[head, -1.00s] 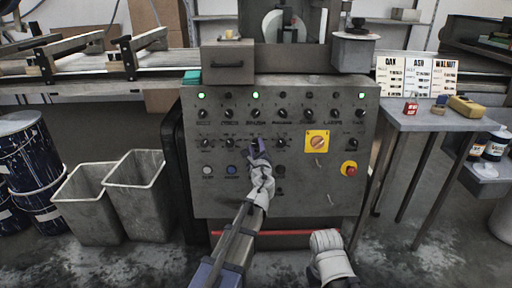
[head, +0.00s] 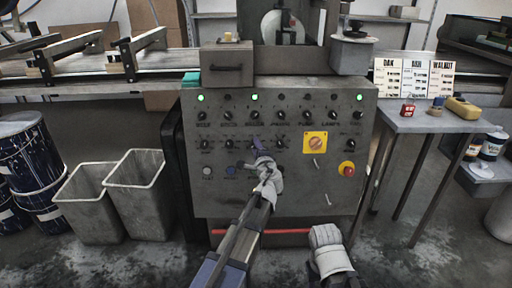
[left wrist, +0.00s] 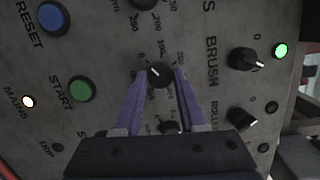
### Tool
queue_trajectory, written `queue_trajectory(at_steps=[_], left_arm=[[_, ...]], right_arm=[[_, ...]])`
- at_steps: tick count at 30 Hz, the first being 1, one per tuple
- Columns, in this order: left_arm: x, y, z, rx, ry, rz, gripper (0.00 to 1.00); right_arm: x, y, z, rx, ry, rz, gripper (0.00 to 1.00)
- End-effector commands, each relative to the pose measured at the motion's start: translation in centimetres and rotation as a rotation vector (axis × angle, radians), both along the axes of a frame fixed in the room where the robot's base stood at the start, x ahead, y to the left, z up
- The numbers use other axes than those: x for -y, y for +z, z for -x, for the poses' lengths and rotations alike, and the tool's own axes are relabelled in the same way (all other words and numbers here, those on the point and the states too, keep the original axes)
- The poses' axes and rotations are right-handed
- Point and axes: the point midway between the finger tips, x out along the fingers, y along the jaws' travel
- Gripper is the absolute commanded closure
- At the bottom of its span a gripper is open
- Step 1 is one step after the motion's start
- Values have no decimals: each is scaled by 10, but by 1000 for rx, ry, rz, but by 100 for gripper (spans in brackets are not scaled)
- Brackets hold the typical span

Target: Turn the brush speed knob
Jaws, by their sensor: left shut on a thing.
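The brush speed knob (left wrist: 160,75) is a small black dial with a white pointer line, beside the BRUSH lettering on the grey control panel (left wrist: 60,115). In the left wrist view its pointer is aimed up and left, among scale numbers. My left gripper (left wrist: 161,76) has its two purple fingers on either side of the knob, closed on it. In the head view the left gripper (head: 257,144) is at the lower knob row and hides the knob.
Other black knobs, a blue RESET button (left wrist: 53,18) and a green START button (left wrist: 81,89) are close by. A yellow rotary switch (head: 315,142) and a red stop button (head: 347,169) are to the right. A side table (head: 425,121) stands at right.

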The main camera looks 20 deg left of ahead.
Motion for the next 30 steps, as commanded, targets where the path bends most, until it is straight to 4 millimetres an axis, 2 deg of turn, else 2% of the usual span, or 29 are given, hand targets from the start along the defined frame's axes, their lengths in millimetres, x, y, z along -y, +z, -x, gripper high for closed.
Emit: queue_trajectory(at_steps=[20, 21, 28, 30], left_arm=[[0, 0, -1, 17, 10, 54, 100], [0, 0, -1, 16, 9, 53, 57], [0, 0, 0, 16, 9, 52, 31], [0, 0, 0, 16, 9, 52, 30]], right_arm=[[0, 2, 0, 0, 0, 0, 50], [0, 2, 0, 0, 0, 0, 50], [0, 2, 0, 0, 0, 0, 50], [0, 2, 0, 0, 0, 0, 50]])
